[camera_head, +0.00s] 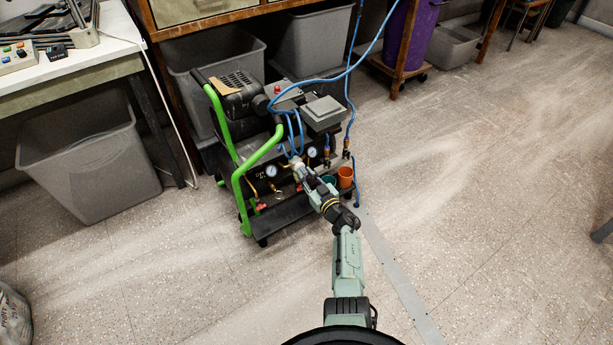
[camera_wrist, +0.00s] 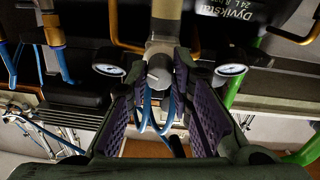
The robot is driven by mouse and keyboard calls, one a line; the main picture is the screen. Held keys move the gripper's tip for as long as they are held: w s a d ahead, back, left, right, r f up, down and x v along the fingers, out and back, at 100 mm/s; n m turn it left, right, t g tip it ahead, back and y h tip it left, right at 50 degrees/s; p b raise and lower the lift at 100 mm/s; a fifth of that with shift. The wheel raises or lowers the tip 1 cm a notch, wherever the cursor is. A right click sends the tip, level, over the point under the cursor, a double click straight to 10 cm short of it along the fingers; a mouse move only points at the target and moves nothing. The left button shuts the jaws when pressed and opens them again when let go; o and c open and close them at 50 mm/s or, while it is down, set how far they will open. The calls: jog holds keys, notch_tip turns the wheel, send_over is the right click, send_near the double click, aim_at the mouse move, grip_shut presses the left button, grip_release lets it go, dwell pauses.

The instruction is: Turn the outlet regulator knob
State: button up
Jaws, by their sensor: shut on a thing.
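The compressor (camera_head: 265,135) is a dark wheeled unit with green tube handles in the head view.
Pressure gauges (camera_head: 312,152) and (camera_head: 271,171) flank my gripper. Blue hoses (camera_wrist: 147,118) hang close by the fingers. Orange (camera_head: 345,177) and green cups stand on the compressor's base. A grey bin (camera_head: 90,165) stands left; the floor (camera_head: 470,190) at right is clear.

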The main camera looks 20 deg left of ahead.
jog(key=shift+f, duration=0.1)
grip_shut()
jog(key=shift+f+n+b, duration=0.1)
jog(key=shift+n+b, duration=0.5)
jog(key=shift+n, duration=0.4)
jog(key=n+b, duration=0.1)
jog(key=n, duration=0.1)
jog(key=shift+n, duration=0.3)
jog(key=o, duration=0.9)
grip_release()
jog(key=shift+r, duration=0.2)
notch_tip(320, 180, up, 10)
